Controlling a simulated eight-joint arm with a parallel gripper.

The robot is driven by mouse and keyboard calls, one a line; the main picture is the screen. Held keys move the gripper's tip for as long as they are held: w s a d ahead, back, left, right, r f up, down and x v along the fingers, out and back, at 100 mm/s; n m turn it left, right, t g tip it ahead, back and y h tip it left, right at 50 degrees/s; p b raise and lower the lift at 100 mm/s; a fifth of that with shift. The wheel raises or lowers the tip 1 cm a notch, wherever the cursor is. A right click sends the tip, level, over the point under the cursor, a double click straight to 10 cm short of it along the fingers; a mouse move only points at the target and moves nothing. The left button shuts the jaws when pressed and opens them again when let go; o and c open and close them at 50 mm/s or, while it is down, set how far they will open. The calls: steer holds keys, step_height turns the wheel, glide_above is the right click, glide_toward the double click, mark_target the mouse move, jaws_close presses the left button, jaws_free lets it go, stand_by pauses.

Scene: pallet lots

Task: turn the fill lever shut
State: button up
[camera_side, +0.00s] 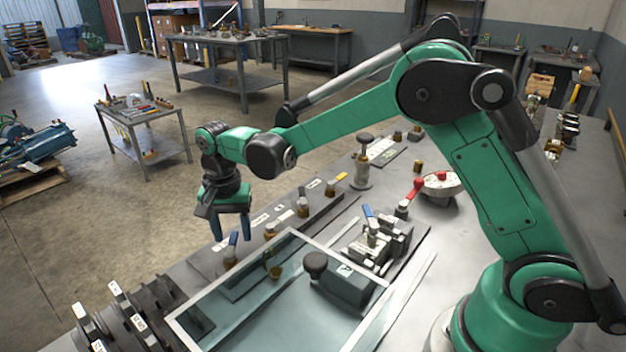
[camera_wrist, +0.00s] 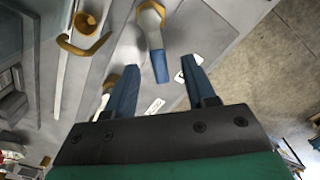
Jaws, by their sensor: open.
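My gripper (camera_side: 231,226) is open, with its two blue fingers pointing down over the row of fittings at the bench's far left edge. In the wrist view my gripper (camera_wrist: 158,78) has nothing between its fingers that I can see it touching. A small lever with a blue handle (camera_wrist: 160,68) on a pale and brass body lies just ahead of the fingers, roughly between them. In the side view this lever (camera_side: 230,252) appears just below my fingertips. Its label is too small to read, so I cannot confirm that it is the fill lever.
A glass-sided tray (camera_side: 290,238) stands in front of the row. Another blue lever (camera_side: 370,218) stands on a metal block, and a red lever (camera_side: 413,190) stands behind it. A brass hook (camera_wrist: 82,40) shows in the wrist view. The floor (camera_side: 60,250) left of the bench is clear.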

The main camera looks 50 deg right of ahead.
jaws_close()
steer(key=shift+d+m, duration=0.1)
steer(key=shift+m, duration=0.2)
steer(key=m, duration=0.2)
steer(key=s+m, duration=0.1)
steer(key=m, duration=0.1)
steer(key=shift+s+d, duration=0.2)
steer(key=shift+d, duration=0.15)
steer(key=shift+s+d+m, duration=0.1)
steer(key=shift+s+m, duration=0.25)
steer(key=shift+m, duration=0.65)
steer(key=shift+s+m, duration=0.3)
steer(key=shift+m, duration=0.7)
jaws_free()
